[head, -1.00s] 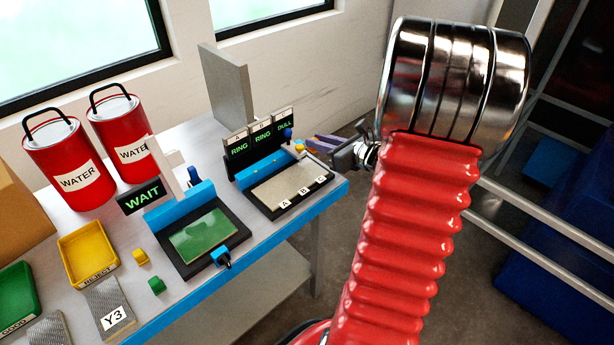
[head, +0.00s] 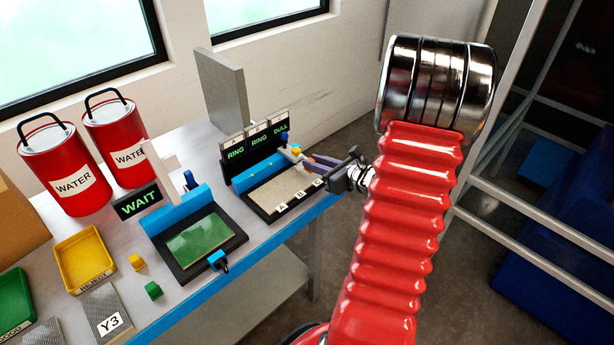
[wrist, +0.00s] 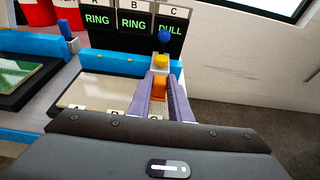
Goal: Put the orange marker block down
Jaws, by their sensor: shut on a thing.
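My gripper (wrist: 158,78) has purple fingers and is shut on the orange marker block (wrist: 157,83). Only a small orange part shows between the fingers in the wrist view. In the head view my gripper (head: 308,160) reaches in from the right over the right end of the pale test plate (head: 272,190), on the side of column C. The block cannot be made out clearly there. Whether it touches the plate cannot be told. A yellow cap (wrist: 161,60) on a pale post stands just beyond the fingertips, with a blue knob (wrist: 164,37) behind it.
The sign behind the plate reads RING (wrist: 97,21), RING and DULL (wrist: 170,29). To the left are a green-screened station (head: 200,238), a WAIT sign (head: 138,202), two red water cans (head: 62,170), a yellow reject tray (head: 84,258) and small yellow and green blocks. A grey panel (head: 224,95) stands behind.

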